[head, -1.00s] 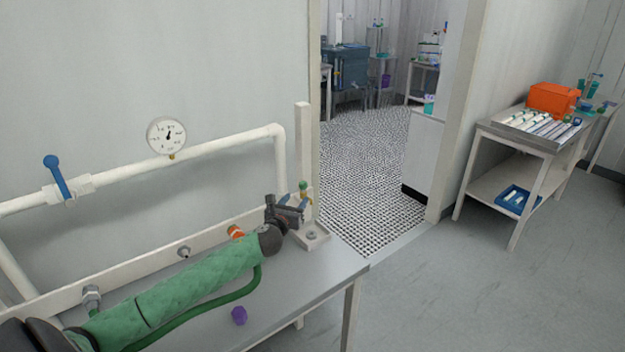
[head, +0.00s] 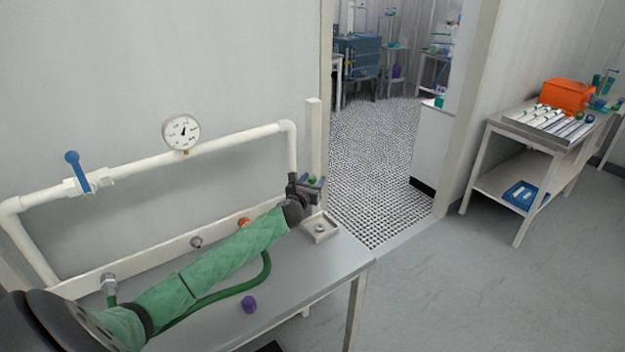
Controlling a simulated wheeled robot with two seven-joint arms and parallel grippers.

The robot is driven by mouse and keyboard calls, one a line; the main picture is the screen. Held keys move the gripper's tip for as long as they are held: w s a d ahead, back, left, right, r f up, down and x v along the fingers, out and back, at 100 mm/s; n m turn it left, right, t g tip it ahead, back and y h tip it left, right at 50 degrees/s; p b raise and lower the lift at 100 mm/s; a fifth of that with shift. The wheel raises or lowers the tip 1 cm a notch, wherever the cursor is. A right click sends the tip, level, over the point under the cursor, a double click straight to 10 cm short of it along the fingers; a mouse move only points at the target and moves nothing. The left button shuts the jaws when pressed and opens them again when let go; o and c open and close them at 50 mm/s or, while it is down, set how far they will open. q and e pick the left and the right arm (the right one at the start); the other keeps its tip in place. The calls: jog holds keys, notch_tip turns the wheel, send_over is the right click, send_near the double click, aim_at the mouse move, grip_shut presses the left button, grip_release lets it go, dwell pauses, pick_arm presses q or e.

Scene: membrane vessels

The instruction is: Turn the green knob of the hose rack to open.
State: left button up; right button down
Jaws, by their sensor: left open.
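The hose rack's white upright post (head: 313,130) stands at the far right end of the bench. My left arm, in a green sleeve, reaches in from the lower left. My left gripper (head: 314,186) is open at the knob, with its fingers seeming to lie on either side of it. I cannot tell whether they touch it. The gripper hides the valve body below the knob. My right gripper is out of view.
A green hose (head: 262,280) and a purple cap (head: 249,304) lie on the bench. A gauge (head: 181,132) and a blue-handled valve (head: 80,172) sit on the white pipe. Open floor lies right of the bench.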

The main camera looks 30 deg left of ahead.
pick_arm(q)
jog(key=shift+w+f, duration=0.1)
jog(key=c, duration=1)
jog(key=shift+o, duration=0.2)
